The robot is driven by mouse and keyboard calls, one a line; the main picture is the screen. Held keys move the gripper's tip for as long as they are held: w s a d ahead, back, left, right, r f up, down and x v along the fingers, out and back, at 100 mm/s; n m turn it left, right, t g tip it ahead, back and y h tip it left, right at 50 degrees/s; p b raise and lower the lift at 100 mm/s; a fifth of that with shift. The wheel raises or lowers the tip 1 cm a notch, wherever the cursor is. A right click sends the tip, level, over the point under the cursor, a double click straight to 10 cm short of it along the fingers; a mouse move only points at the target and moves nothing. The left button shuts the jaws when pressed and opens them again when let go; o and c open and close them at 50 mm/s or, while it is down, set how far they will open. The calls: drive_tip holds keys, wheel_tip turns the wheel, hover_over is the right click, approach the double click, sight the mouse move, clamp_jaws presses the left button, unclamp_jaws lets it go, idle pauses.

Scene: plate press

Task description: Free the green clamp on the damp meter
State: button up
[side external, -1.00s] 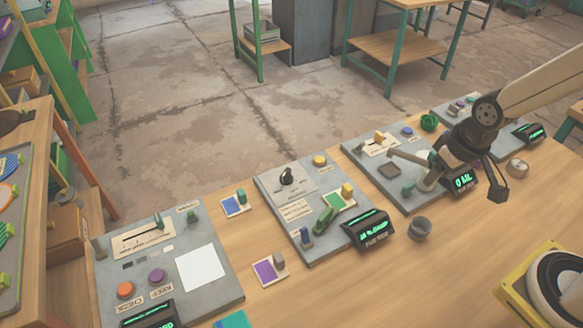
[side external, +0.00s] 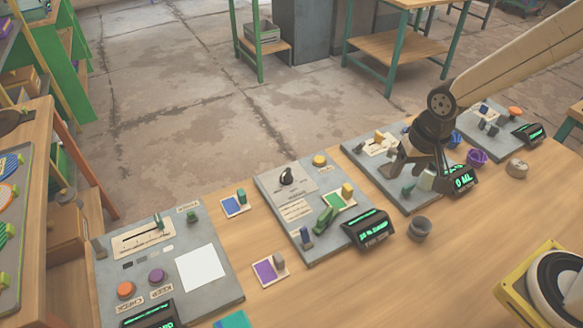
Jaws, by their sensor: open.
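The damp meter is the grey panel (side external: 272,192) in the middle of the bench, with a black dial, a yellow button and a dark display (side external: 369,230) lit in green at its front corner. The green clamp (side external: 325,219) is a stubby lever on this panel, beside a green card (side external: 338,202) bearing a yellow block. I cannot tell how tightly it sits on the card. My gripper (side external: 418,170) is open, to the right of the damp meter and over the neighbouring panel. It is apart from the clamp and hides part of that panel.
The neighbouring panel (side external: 357,150) has raised parts and a display. Cards with blocks (side external: 268,268) lie left of the damp meter. The bench front is mostly clear.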

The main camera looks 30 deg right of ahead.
sight(326, 212)
drive_tip(key=w+a+f+m, duration=0.1)
drive_tip(key=w+a+m, duration=0.1)
drive_tip(key=a+m, duration=0.1)
drive_tip(key=w+a+f+m+g, duration=0.1)
drive_tip(key=w+a+m, duration=0.1)
drive_tip(key=a, duration=0.3)
drive_tip(key=w+a+f+m, duration=0.1)
drive_tip(key=a+m, duration=0.2)
drive_tip(key=a, duration=0.1)
drive_tip(key=shift+w+a+f+m+g, duration=0.3)
drive_tip(key=shift+w+f, duration=0.1)
drive_tip(key=shift+w+a+f+m, duration=0.1)
drive_tip(key=shift+a+f+m, duration=0.15)
drive_tip(key=shift+a+m, duration=0.35)
drive_tip(key=shift+f, duration=0.1)
drive_tip(key=shift+f, duration=3.8)
clamp_jaws()
